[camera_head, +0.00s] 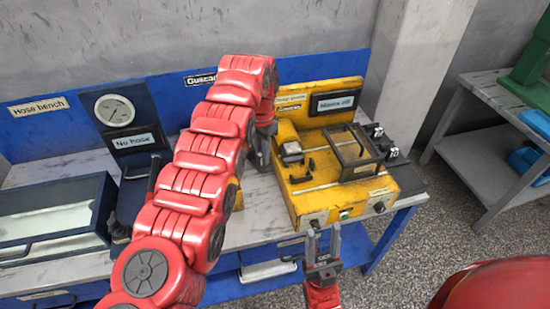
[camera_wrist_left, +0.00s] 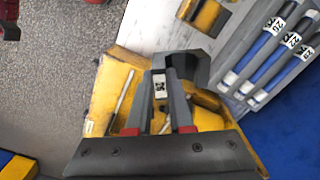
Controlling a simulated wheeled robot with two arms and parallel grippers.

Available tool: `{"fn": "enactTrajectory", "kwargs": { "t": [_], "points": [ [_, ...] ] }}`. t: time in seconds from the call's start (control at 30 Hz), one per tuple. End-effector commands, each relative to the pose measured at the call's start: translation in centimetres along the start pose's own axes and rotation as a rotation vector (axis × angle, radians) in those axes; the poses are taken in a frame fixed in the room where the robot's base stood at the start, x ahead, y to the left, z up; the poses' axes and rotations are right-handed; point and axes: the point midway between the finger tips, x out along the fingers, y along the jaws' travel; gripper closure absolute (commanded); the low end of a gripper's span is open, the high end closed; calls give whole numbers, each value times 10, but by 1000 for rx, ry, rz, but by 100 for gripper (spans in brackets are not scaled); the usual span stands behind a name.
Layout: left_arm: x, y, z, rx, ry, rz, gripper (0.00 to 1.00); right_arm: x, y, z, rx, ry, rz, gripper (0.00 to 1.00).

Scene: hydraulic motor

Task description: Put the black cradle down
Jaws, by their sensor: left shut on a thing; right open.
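The black cradle (camera_wrist_left: 194,63) is a dark grey-black angular piece with a small white label, seen in the left wrist view between and beyond my left fingers. My left gripper (camera_wrist_left: 162,100) is shut on it, over a yellow machine (camera_wrist_left: 112,85). In the head view my red left arm hides most of that gripper and the cradle, at the left side of the yellow machine (camera_head: 340,198). I cannot tell whether the cradle touches a surface. My right gripper (camera_head: 322,240) is open and empty, in front of the bench.
A black-framed box (camera_head: 352,150) and small black labelled blocks (camera_head: 385,142) are on the machine. A rack of labelled tubes (camera_wrist_left: 265,55) lies near the left gripper. A dark tray (camera_head: 50,220) is on the bench's left. A grey side table (camera_head: 490,120) stands right.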

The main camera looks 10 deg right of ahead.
Motion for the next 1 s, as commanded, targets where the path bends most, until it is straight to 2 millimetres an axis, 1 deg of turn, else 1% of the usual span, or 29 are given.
{"fn": "enactTrajectory", "kwargs": {
  "t": [0.13,0.47,0.6,1.0],
  "points": [
    [-2,-8,4,-28,3,-3,100,-1,0,0,0,0,0,54],
    [-3,-16,11,-55,-2,-9,100,-1,0,0,0,0,0,54],
    [-4,-22,12,-70,1,-13,100,-2,0,0,0,0,0,54],
    [-5,-26,17,-98,2,-1,100,-2,0,0,0,0,0,54]
  ]
}}
